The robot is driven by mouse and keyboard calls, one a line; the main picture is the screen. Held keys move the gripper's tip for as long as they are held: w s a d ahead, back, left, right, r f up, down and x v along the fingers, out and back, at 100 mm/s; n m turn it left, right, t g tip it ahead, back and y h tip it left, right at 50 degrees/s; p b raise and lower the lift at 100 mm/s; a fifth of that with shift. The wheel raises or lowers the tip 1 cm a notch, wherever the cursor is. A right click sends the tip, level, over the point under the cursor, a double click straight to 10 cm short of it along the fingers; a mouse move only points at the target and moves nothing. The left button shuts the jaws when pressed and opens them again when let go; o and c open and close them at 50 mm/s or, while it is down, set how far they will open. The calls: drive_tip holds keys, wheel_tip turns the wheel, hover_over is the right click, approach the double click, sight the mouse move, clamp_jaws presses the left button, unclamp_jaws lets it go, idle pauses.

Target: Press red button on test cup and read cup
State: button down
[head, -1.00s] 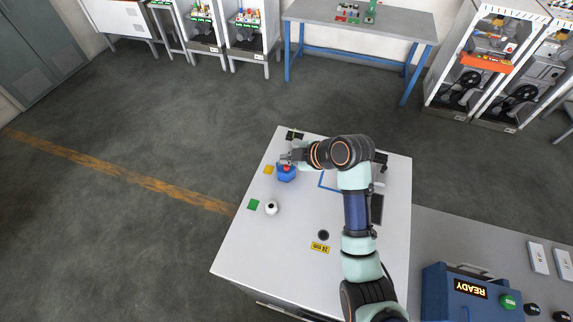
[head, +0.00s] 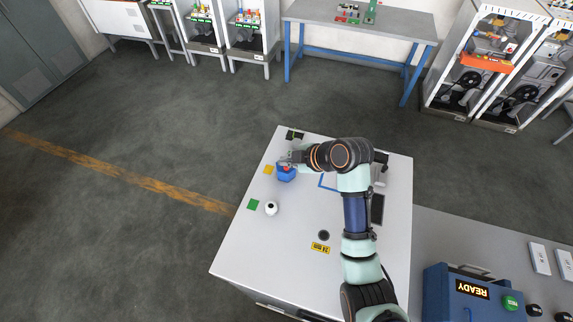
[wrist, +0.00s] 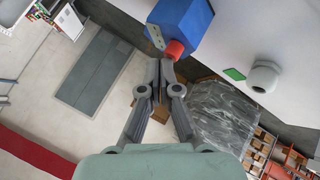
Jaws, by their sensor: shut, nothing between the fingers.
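A small blue block (head: 286,176) with a red button (head: 286,168) on it stands on the light grey cabinet top, toward its far left. In the wrist view the blue block (wrist: 184,22) is at the top centre, with the red button (wrist: 175,50) on its end. My gripper (wrist: 159,64) is shut and empty, its fingertips right beside the red button. In the head view my gripper (head: 287,159) is over the block and partly covers the button. I cannot tell whether the tips touch it. A round white piece with a dark centre (head: 271,208) stands nearer.
Green (head: 253,204) and yellow (head: 268,169) squares mark the cabinet top (head: 265,250). A dark round hole (head: 323,235) and a yellow label (head: 320,248) are near its front. The cabinet's left front is clear.

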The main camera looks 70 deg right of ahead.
drive_tip(key=shift+f, duration=0.45)
drive_tip(key=shift+r, duration=0.1)
idle(0.4)
drive_tip(key=shift+r+p, duration=0.65)
drive_tip(key=shift+r, duration=0.35)
wheel_tip(320, 180, up, 5)
drive_tip(key=p, duration=0.4)
drive_tip(key=shift+r, duration=0.1)
idle(0.5)
